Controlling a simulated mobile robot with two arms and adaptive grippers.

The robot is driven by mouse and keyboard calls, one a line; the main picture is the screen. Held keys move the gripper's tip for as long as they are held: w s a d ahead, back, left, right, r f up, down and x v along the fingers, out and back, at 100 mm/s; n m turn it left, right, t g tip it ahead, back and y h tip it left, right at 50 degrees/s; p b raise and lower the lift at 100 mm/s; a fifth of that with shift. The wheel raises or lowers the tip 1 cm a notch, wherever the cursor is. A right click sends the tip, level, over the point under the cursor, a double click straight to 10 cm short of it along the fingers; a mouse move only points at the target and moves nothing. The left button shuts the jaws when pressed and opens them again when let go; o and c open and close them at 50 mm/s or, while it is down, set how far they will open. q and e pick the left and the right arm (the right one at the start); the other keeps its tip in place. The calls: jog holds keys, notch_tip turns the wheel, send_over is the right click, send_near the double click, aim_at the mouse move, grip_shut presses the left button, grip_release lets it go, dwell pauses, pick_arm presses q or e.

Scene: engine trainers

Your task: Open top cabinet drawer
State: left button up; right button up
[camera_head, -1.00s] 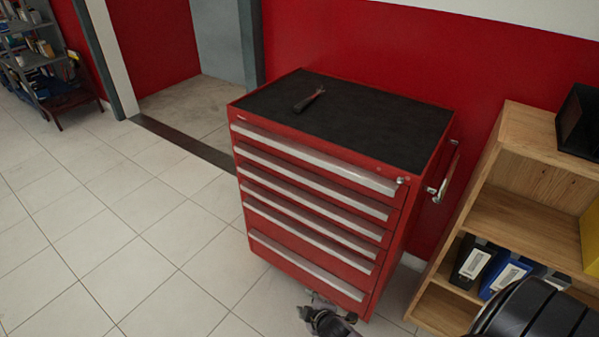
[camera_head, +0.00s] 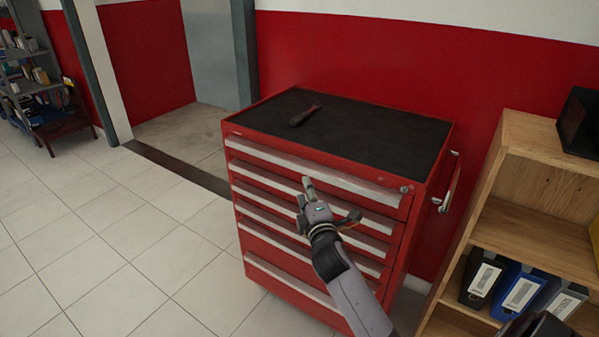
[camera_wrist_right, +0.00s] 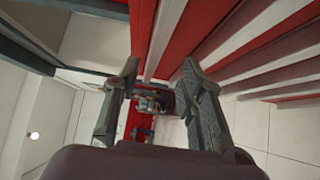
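Pale strips and red drawer fronts (camera_wrist_right: 210,35) show beyond and beside the fingers. I cannot tell whether the fingers touch the strip. My left gripper is not in view.
A dark tool (camera_head: 304,115) lies on the cabinet's black top (camera_head: 370,130). A side handle (camera_head: 449,185) sticks out at right. A wooden shelf (camera_head: 520,225) with binders (camera_head: 520,290) stands to the right. The tiled floor (camera_head: 110,235) at left is clear.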

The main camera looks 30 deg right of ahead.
aim_at(298, 171)
jog(key=x, duration=1)
jog(key=shift+a, duration=0.1)
jog(key=shift+c, duration=0.6)
jog(key=shift+f, duration=0.1)
grip_shut()
jog(key=shift+s+f, duration=0.1)
